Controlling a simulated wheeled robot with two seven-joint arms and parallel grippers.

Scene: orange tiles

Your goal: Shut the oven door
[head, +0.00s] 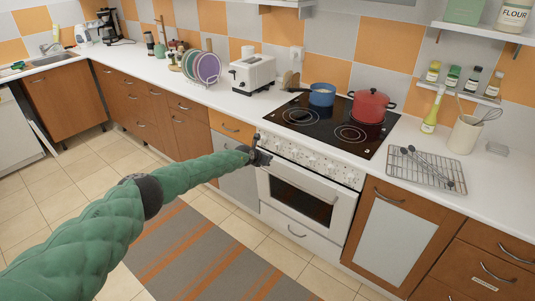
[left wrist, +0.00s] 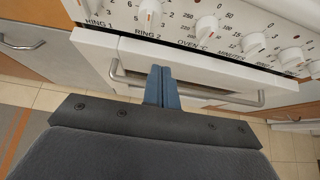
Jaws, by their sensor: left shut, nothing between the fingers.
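The white oven (head: 302,228) stands under the black cooktop, with a row of knobs above its door. The oven door (head: 341,213) has a dark window and a bar handle (head: 305,184); its top sits close under the knob panel, and I cannot tell whether a small gap is left. My left gripper (head: 261,157) is at the door's upper left corner. In the left wrist view its blue fingers (left wrist: 162,87) are together and empty, in front of the door near the handle (left wrist: 215,93). Whether they touch the door is unclear. My right gripper is not in view.
A blue pot (head: 322,95) and a red pot (head: 370,106) stand on the cooktop (head: 320,122). A toaster (head: 253,74) is on the counter to the left, a wire rack (head: 427,170) to the right. A striped rug (head: 205,252) lies on the clear floor before the oven.

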